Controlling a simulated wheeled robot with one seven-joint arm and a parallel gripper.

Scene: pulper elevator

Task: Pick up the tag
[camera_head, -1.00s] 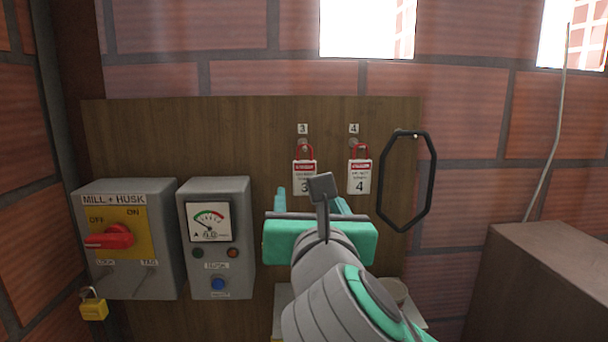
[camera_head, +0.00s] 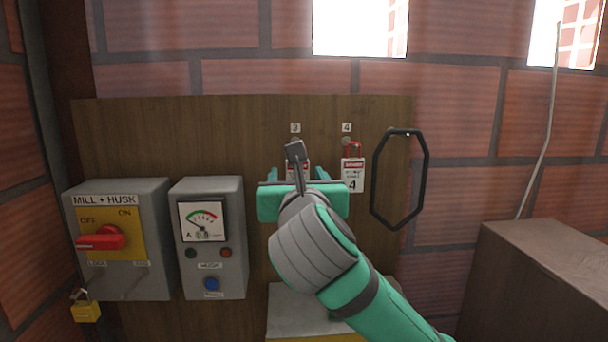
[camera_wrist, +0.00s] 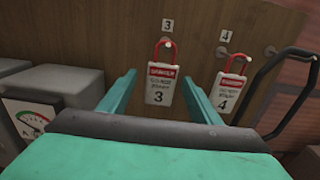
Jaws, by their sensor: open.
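Two white tags with red headers and red loops hang side by side on the wooden board. Tag 3 (camera_wrist: 159,92) hangs under the number 3 plate, and tag 4 (camera_head: 353,175) hangs to its right under the number 4 plate. Tag 4 also shows in the wrist view (camera_wrist: 228,93). My gripper (camera_wrist: 164,86) is open, its teal fingers to either side of tag 3 in the picture, with nothing held. Its right finger appears near tag 4's left edge. In the head view my gripper mostly hides tag 3. I cannot tell how far the fingertips are from the board.
A MILL + HUSK switch box (camera_head: 121,240) with a red knob and a meter box (camera_head: 209,238) stand left. A yellow padlock (camera_head: 86,308) hangs at lower left. A black octagonal ring (camera_head: 400,180) hangs right of the tags. A brown box (camera_head: 540,265) stands at right.

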